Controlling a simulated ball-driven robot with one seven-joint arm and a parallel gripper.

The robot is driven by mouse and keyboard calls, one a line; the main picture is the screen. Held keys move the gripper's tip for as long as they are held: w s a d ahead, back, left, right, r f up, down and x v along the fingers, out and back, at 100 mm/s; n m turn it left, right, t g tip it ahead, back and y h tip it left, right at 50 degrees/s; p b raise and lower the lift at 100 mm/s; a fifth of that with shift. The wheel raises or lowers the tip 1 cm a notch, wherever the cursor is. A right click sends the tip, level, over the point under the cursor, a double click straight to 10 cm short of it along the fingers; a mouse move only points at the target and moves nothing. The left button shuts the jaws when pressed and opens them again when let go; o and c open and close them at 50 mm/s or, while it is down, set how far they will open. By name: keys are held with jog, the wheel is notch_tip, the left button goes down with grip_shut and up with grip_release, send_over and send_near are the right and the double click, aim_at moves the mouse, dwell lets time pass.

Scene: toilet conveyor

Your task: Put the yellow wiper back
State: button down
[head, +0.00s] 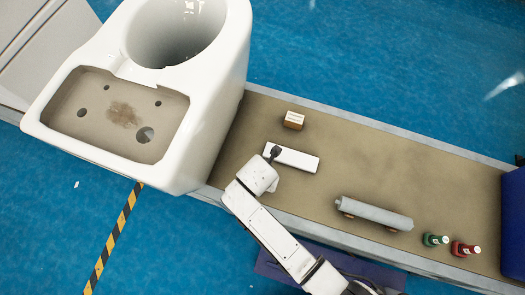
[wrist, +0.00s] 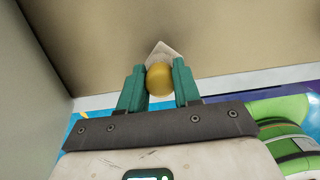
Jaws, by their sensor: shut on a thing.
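In the wrist view, my gripper (wrist: 158,70) has its teal fingers closed on both sides of the yellow wiper (wrist: 159,83). The wiper's rounded yellow end faces the camera, and a pale, pointed part shows beyond it. The tan conveyor surface lies behind; I cannot tell whether the wiper touches it. In the head view, my arm reaches over the conveyor (head: 375,165) beside the toilet. My fingers and the wiper cannot be made out there. A flat white rectangular piece (head: 295,160) lies by the arm's end; I cannot tell what it is.
The white toilet (head: 215,105) stands on the conveyor's left part. A small white and brown block (head: 293,120) lies above the arm's end. A grey roller (head: 375,213), a green bottle (head: 435,240) and a red bottle (head: 464,249) are to the right. A blue bin (head: 513,225) stands at the right edge.

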jog(key=shift+s+f, duration=0.1)
jog(key=shift+f, duration=1.25)
jog(key=shift+f+b, duration=0.2)
jog(key=shift+b, duration=0.1)
jog(key=c, duration=0.8)
grip_release()
jog(key=shift+r, duration=0.1)
jog(key=r+p, duration=0.1)
jog(key=r, duration=0.3)
jog(key=s+r, duration=0.1)
jog(key=r, duration=0.3)
jog(key=r+p, duration=0.1)
jog(key=r, duration=0.3)
jog(key=shift+s+a+p, duration=0.3)
jog(key=shift+s+p, duration=0.05)
jog(key=shift+s, duration=0.05)
